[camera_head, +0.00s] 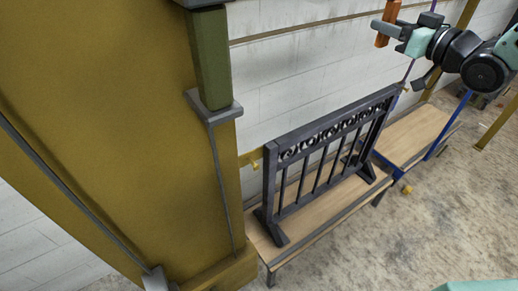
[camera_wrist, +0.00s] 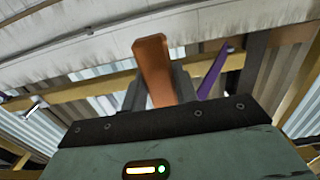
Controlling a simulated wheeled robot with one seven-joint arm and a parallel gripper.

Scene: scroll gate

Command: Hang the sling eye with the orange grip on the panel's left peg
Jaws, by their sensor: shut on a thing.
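My gripper (camera_head: 400,33) is at the upper right of the head view, high above the bench. It is shut on the orange grip (camera_head: 382,37), which also shows upright between the fingers in the wrist view (camera_wrist: 152,68). A purple sling strap (camera_head: 408,72) runs down behind my gripper; in the wrist view a purple strip (camera_wrist: 215,74) shows right of the fingers. The eye's loop cannot be made out. The dark scroll-work panel (camera_head: 319,124) stands upright on the bench. A yellow peg (camera_head: 251,158) sticks out at its left end, well away from my gripper.
A large yellow post (camera_head: 120,130) with an olive block (camera_head: 208,60) fills the left. The wooden bench (camera_head: 415,132) runs along the white wall. Blue straps (camera_head: 459,110) hang at its right. A small yellow knob (camera_head: 407,189) shows below. The concrete floor at right front is clear.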

